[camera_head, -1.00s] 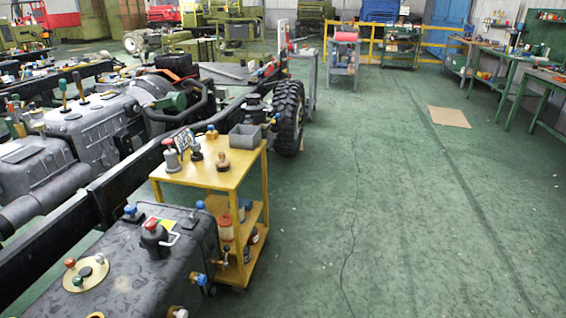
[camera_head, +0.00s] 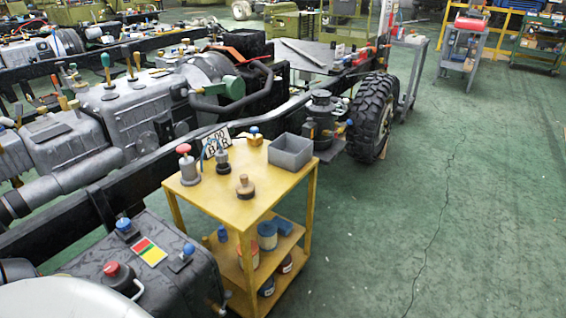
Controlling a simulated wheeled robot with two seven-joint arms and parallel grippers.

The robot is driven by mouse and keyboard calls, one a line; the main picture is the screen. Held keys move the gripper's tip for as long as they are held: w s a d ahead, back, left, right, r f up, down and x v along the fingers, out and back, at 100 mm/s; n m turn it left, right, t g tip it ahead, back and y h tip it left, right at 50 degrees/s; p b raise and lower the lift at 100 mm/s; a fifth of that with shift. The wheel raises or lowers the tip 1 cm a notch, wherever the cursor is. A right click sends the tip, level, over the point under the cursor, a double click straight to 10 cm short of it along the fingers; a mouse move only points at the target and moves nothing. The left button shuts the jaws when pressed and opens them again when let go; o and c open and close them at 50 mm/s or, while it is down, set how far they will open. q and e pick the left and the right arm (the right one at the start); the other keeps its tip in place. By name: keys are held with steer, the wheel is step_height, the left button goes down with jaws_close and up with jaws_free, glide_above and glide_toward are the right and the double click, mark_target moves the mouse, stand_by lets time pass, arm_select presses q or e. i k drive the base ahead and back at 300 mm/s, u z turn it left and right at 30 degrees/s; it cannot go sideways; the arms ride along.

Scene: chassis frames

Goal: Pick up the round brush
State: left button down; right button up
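Neither of my grippers is in view.
The cart top also holds a grey bin (camera_head: 290,152), a red-knobbed piece (camera_head: 187,166), a dark piece (camera_head: 222,161) and a sign (camera_head: 216,141). A black tank (camera_head: 180,285) and the chassis rail (camera_head: 140,180) flank the cart. Green floor (camera_head: 480,200) is clear on the right.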

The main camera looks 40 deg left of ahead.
mark_target(245, 189)
steer(key=i, duration=2.95)
steer(key=u, duration=3.2)
